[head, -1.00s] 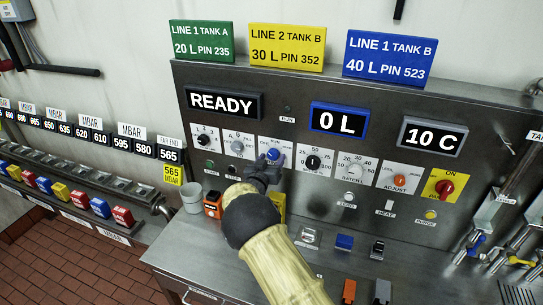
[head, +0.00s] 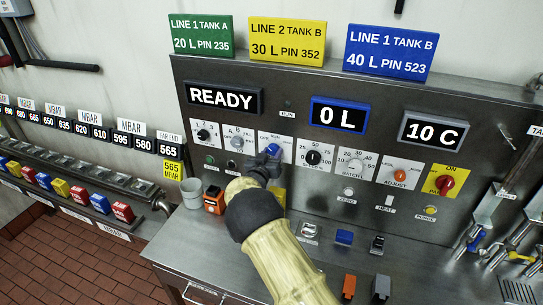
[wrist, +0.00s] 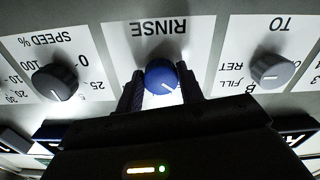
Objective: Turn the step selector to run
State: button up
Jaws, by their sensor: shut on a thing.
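The step selector is a blue round knob (head: 273,150) on a white plate in the panel, between a grey knob and a black knob. It also shows in the wrist view (wrist: 161,77), where the picture is upside down and its plate reads RINSE. Its white pointer line slants to the lower right of that picture. My gripper (wrist: 164,88) is shut on the knob, one finger on each side. In the head view my gripper (head: 265,163) partly covers the plate, and the word RUN by the knob is only partly legible.
A black speed knob (head: 313,158) and a grey knob (head: 237,141) flank the selector. Above are the READY display (head: 222,97) and the 0 L display (head: 340,117). An orange block (head: 213,203) and a grey cup (head: 190,195) stand on the ledge below.

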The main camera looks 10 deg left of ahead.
jog(key=shift+f+b, duration=0.15)
jog(key=shift+b, duration=0.15)
jog(key=m+b, duration=0.2)
jog(key=b, duration=0.1)
jog(key=shift+f, duration=0.15)
jog(key=m+b, duration=0.3)
jog(key=b, duration=0.2)
jog(key=m+b, duration=0.2)
jog(key=b, duration=0.1)
jog(key=shift+a+b, duration=0.1)
jog(key=shift+b, duration=0.25)
jog(key=shift+r+m+b, duration=0.25)
jog(key=shift+m+b, duration=0.8)
jog(key=shift+m, duration=0.25)
jog(key=o, duration=1)
jog(key=shift+r, duration=0.1)
